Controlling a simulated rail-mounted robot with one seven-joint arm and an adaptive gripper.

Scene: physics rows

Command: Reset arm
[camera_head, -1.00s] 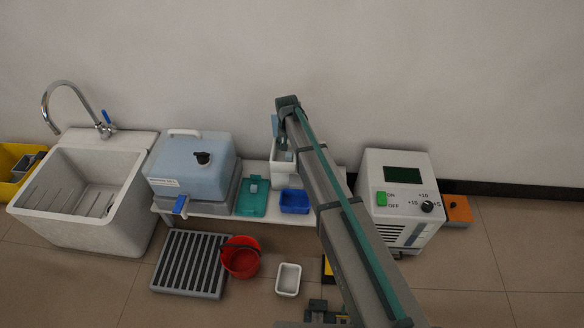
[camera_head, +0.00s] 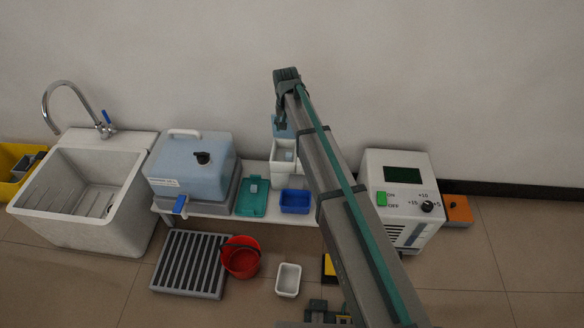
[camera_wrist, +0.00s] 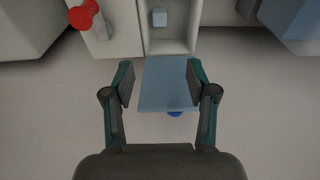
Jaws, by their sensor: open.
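My gripper (camera_head: 281,118) is above the white box (camera_head: 284,164) near the wall in the head view. In the wrist view my gripper (camera_wrist: 160,75) is open, with its two fingers spread wide. The box's blue lid (camera_wrist: 168,86) stands open and appears between the fingers, but I see no grip on it. Inside the box (camera_wrist: 190,48) lies a small light-blue block (camera_wrist: 159,18). My arm hides part of the bench to the right of the box.
On the bench (camera_head: 218,210) are a blue tank (camera_head: 190,165), a teal tray (camera_head: 246,208) and a blue bin (camera_head: 295,201). A white machine (camera_head: 402,170) stands right, a sink (camera_head: 85,190) left. A red bucket (camera_head: 240,262) and white tub (camera_head: 288,280) are on the floor.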

